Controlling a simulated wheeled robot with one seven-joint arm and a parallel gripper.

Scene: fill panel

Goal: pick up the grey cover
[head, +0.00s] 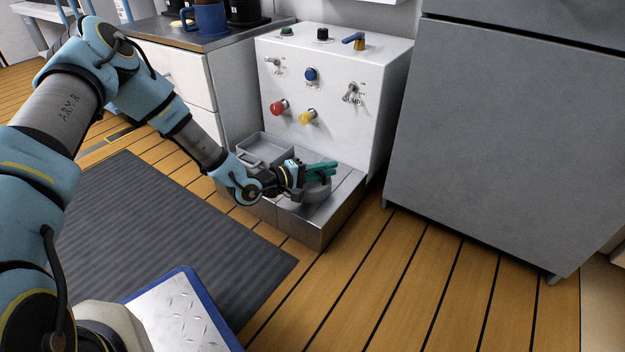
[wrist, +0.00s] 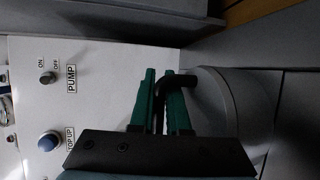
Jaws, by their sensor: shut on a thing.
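The grey cover (head: 317,190) is a round grey piece on the right part of the metal ledge at the foot of the white panel. It shows in the wrist view as a wide grey cylinder (wrist: 238,100) with a dark bent handle (wrist: 203,90). My gripper (head: 320,169) reaches it from the left, with green fingers. In the wrist view the fingers (wrist: 162,92) are shut on the cover's handle. The fingers hide part of the cover in the head view. I cannot tell whether its underside touches the ledge.
The white panel (head: 335,80) carries several knobs, switches and valves just behind my gripper. A grey square tray (head: 265,150) lies left on the metal ledge (head: 322,228). A large grey cabinet (head: 500,130) stands to the right.

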